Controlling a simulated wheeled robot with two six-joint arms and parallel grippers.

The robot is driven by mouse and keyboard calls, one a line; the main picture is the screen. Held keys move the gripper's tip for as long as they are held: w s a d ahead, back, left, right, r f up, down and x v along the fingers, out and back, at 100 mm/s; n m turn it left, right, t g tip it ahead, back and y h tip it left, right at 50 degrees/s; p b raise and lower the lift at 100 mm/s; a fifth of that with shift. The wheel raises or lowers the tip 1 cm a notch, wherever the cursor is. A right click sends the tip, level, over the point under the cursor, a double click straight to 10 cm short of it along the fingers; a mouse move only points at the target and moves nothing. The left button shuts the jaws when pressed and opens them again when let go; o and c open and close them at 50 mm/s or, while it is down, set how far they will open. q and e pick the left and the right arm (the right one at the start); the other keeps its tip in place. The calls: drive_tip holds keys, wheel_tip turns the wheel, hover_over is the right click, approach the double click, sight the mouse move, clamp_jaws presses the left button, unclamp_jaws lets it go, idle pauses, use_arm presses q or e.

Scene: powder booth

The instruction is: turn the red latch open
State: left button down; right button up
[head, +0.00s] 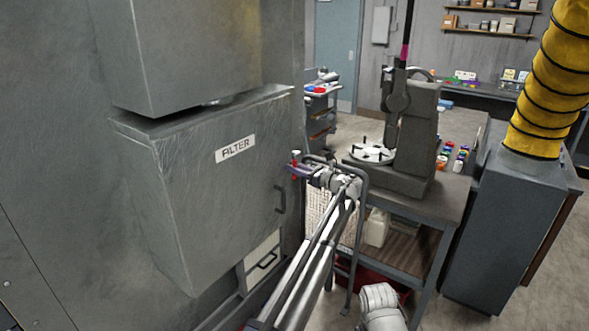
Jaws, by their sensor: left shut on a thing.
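The red latch (294,160) is a small red piece at the right edge of the grey cabinet marked "FILTER". My left gripper (298,170) reaches it from the right, with its fingers shut on the latch. The fingers hide part of the latch, and it is too small to tell its exact angle. The filter box (205,190) is closed, with a dark handle (280,200) just below and left of the gripper. My right gripper is not in view; only a pale link of my right arm shows at the bottom.
A dark metal bench (455,200) with a grey press (408,135) stands right of my left arm. A bent grey tube frame (363,215) stands close beside the wrist. A grey unit (500,240) with a yellow hose (548,80) is at the right. Floor shows behind the bench.

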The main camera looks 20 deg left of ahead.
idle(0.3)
use_arm(q)
drive_tip(key=n, duration=0.5)
drive_tip(key=shift+s, duration=0.15)
drive_tip(key=shift+s+a+f+n+b, duration=0.1)
drive_tip(key=shift+f+n+b, duration=0.05)
drive_tip(key=shift+n, duration=2)
drive_tip(key=shift+s+f+n+b, duration=0.1)
drive_tip(key=shift+n, duration=2)
drive_tip(key=shift+s+a+f+n+b, duration=0.1)
drive_tip(key=shift+f+n+b, duration=0.05)
drive_tip(key=shift+n, duration=2)
drive_tip(key=c, duration=0.9)
unclamp_jaws()
drive_tip(key=shift+d, duration=0.2)
